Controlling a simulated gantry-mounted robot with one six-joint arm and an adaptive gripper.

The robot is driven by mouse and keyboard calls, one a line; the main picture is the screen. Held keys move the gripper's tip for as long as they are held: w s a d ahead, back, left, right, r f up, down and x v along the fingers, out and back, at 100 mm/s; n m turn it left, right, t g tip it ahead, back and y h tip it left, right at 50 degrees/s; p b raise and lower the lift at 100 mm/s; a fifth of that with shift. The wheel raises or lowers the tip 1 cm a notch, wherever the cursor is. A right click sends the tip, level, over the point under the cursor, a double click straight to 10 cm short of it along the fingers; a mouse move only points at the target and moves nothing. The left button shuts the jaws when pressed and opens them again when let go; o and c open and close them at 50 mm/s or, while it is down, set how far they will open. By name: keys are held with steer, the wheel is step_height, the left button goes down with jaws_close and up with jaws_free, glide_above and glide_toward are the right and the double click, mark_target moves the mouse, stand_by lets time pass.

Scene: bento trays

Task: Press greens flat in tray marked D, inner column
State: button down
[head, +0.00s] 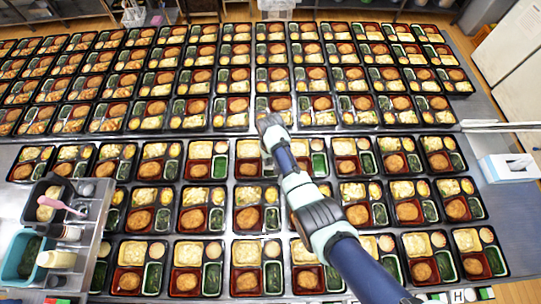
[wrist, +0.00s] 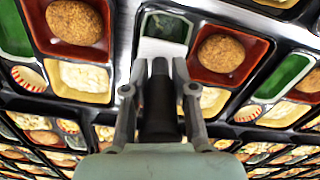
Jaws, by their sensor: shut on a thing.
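My gripper (head: 270,128) is over the row of trays nearest the middle gap in the head view. In the wrist view my gripper (wrist: 160,85) is shut on a dark, upright handle-like piece (wrist: 158,118). A pale flat plate (wrist: 160,48) shows just beyond the fingertips; I cannot tell if it belongs to the held piece. Dark greens (wrist: 166,27) lie in a compartment right beyond that plate. Whether the plate touches them is unclear. No mark D is readable; an H label (head: 456,296) shows at the front edge.
Filled bento trays stand close together in rows on grey tables. Two bright green compartments (wrist: 284,76) (wrist: 14,32) look empty. A side cart at left holds a teal bin of greens (head: 28,257), bottles and a pink-handled tool (head: 60,205). A tissue box (head: 508,168) stands at right.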

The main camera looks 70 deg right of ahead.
steer(key=shift+r+p, duration=2.7)
steer(key=shift+r, duration=0.45)
steer(key=shift+f, duration=0.1)
steer(key=shift+w, duration=0.1)
